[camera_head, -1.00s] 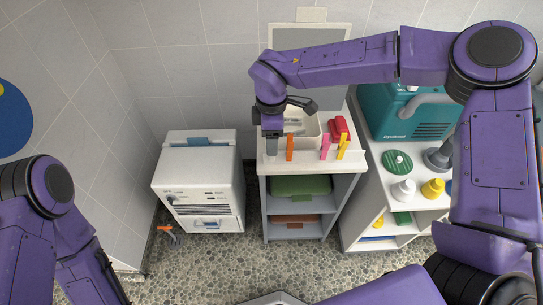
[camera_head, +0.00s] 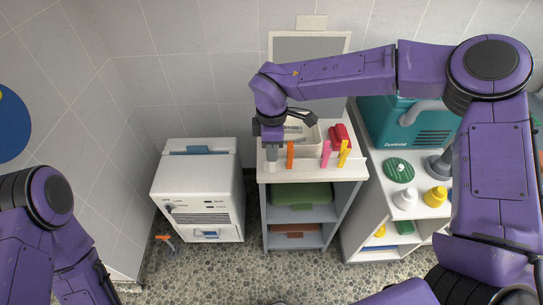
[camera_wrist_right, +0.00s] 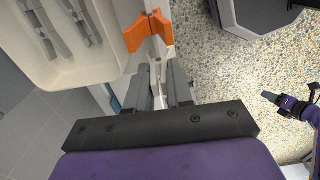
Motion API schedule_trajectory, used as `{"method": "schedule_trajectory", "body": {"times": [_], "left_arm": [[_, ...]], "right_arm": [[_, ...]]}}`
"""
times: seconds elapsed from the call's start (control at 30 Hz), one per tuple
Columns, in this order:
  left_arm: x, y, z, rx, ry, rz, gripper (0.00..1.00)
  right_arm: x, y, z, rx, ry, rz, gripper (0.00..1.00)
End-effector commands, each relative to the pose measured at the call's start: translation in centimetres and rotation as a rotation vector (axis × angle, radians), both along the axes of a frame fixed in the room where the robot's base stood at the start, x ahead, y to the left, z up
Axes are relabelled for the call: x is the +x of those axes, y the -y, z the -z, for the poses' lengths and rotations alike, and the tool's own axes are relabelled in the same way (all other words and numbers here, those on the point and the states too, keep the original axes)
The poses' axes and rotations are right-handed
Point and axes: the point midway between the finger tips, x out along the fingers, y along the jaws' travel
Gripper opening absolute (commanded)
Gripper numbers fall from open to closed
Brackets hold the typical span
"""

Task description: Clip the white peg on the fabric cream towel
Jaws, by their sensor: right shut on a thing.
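My right gripper (camera_head: 271,155) is above the front left corner of the cart top, pointing down. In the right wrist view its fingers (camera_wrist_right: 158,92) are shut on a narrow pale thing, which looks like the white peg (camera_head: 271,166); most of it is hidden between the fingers. An orange peg (camera_head: 290,155) stands just right of it at the cart's front edge and also shows in the wrist view (camera_wrist_right: 150,31). I cannot make out a cream towel. A purple arm end, probably my left gripper (camera_wrist_right: 284,100), shows small at the right of the wrist view; its jaws are unclear.
A pink peg (camera_head: 326,153) and a yellow peg (camera_head: 343,153) stand farther right on the cart's edge. A white tray (camera_head: 311,132) and a red thing (camera_head: 340,134) lie behind. A white cabinet (camera_head: 197,187) stands left, across a gap.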

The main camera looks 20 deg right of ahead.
Motion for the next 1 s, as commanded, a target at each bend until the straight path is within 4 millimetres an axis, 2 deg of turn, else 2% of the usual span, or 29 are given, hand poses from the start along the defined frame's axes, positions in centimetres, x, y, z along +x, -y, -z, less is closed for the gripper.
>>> {"method": "schedule_trajectory", "body": {"times": [0.47, 1.0], "left_arm": [[0.0, 0.0, -0.2, 0.000, 0.000, 0.000, 0.43], [0.0, 0.0, -3.0, 0.000, 0.000, 0.000, 0.43]], "right_arm": [[0.0, 0.0, -0.2, 0.000, 0.001, 0.000, 0.00], [0.1, 0.0, -4.7, 0.001, 0.001, -0.001, 0.00]]}}
